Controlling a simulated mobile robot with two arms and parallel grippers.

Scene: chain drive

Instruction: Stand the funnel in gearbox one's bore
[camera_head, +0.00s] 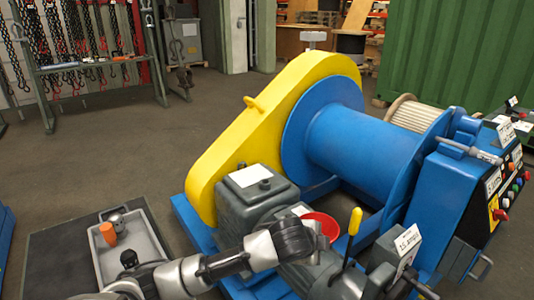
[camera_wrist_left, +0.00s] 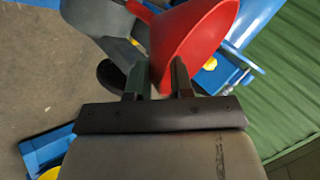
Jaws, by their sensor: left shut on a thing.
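A red funnel (camera_head: 322,224) is held by my left gripper (camera_head: 318,240) above the machine. In the head view its wide mouth faces up, and its lower part is hidden behind the gripper. In the left wrist view the funnel (camera_wrist_left: 195,40) sits between the fingertips of my left gripper (camera_wrist_left: 161,80). A grey gearbox housing (camera_head: 258,200) with a white label stands beside the yellow guard, left of the funnel. I cannot read the label or see a bore. My right gripper is not in view.
The yellow chain guard (camera_head: 270,110) and blue drum (camera_head: 360,140) rise behind the funnel. A yellow-handled lever (camera_head: 354,222) stands close to its right. A grey tray (camera_head: 155,240) at left holds an orange cylinder (camera_head: 108,234) and a metal part. A control panel (camera_head: 495,190) is at right.

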